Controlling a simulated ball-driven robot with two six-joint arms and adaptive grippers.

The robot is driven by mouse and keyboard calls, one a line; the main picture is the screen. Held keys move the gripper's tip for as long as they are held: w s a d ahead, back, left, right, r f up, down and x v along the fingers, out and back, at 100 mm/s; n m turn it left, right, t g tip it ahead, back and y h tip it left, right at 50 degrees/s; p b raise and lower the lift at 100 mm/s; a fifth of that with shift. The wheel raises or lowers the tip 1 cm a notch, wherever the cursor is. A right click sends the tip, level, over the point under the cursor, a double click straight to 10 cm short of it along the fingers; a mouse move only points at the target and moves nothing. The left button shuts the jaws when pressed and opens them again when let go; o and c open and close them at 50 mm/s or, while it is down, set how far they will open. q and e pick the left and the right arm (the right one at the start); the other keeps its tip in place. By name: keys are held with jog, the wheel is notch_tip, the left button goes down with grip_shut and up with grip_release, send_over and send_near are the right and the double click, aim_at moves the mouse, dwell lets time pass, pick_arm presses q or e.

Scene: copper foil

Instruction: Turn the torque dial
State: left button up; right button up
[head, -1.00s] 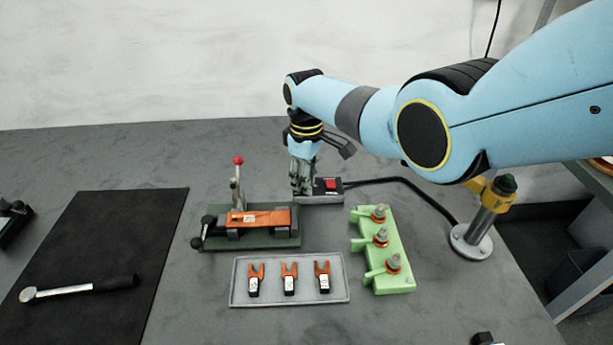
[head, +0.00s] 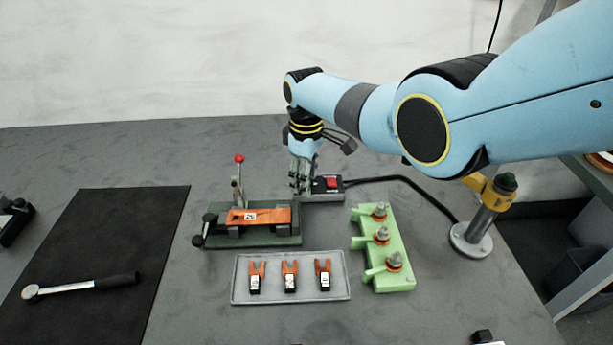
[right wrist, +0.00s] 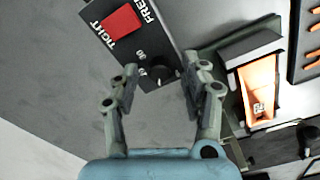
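The torque dial (right wrist: 162,70) is a round black knob on a dark control box (right wrist: 120,50), with small white marks beside it. The box also carries a red switch (right wrist: 121,21) lettered TIGHT and FREE. In the head view the box (head: 338,195) stands at the table's back, its left part hidden by my right gripper (head: 302,185). In the right wrist view my right gripper (right wrist: 163,82) is open. Its fingertips are on either side of the dial, with visible gaps; contact cannot be seen. My left gripper is not in view.
A green fixture with a red-knobbed lever (head: 250,240) stands left of the box. A grey tray (head: 292,299) holds orange-and-black forked pieces. A pale green terminal block (head: 375,250) is at right. A wrench (head: 80,286) lies on a black mat (head: 110,235).

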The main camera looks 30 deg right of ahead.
jog(key=shift+r, duration=0.1)
notch_tip(320, 180, up, 12)
dwell(0.5)
jog(key=shift+s+f, duration=0.1)
jog(key=shift+f, duration=0.1)
dwell(0.3)
